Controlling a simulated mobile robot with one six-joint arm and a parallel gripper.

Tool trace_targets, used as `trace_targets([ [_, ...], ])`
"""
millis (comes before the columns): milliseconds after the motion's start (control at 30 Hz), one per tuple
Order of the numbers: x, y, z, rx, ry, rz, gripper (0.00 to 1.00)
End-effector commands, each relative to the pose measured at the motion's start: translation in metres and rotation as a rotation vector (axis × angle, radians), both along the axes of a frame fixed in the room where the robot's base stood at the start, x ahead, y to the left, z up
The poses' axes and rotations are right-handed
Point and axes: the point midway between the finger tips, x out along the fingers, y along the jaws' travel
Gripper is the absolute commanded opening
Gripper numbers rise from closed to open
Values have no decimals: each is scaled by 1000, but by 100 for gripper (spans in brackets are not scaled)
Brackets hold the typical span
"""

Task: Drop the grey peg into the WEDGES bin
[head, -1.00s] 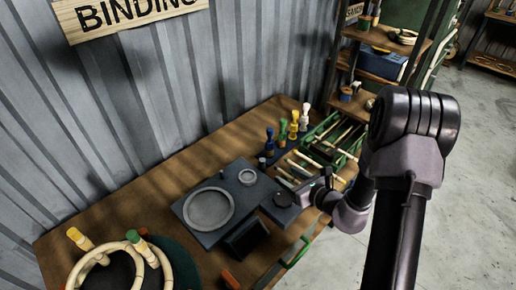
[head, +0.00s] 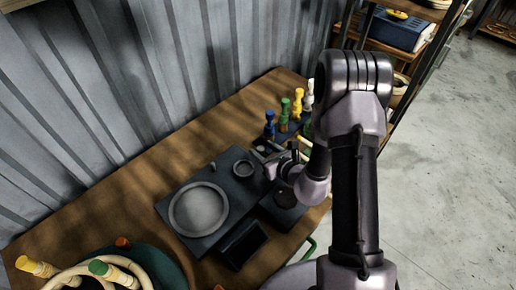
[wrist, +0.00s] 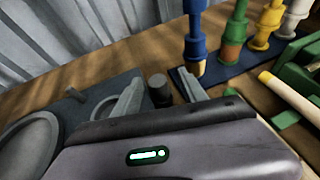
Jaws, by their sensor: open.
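In the wrist view a dark grey cylindrical peg (wrist: 158,88) stands upright between the two spread fingers of my gripper (wrist: 158,98), with a gap showing on both sides. My gripper is open. In the head view my gripper (head: 276,164) is low over the right side of the dark fixture, beside its small ring; my arm hides part of that area, and I cannot make out the peg there. A smaller grey post (wrist: 76,95) stands on the fixture at left in the wrist view. No bin labelled WEDGES can be read in either view.
The dark fixture (head: 235,252) with a large round dish (head: 199,209) lies on the wooden bench (head: 120,190). Blue, green, yellow and white turned pegs (head: 285,112) stand in a row behind my gripper. A green tray (wrist: 300,80) is at right. Rattan hoops lie at front left.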

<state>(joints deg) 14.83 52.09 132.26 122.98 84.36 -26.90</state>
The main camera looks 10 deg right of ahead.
Motion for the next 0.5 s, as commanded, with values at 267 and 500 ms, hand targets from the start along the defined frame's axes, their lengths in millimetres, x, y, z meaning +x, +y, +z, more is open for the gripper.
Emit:
trace_targets([
  [267,0,0,2,0,-1,0,21],
  [500,0,0,2,0,0,0,0],
])
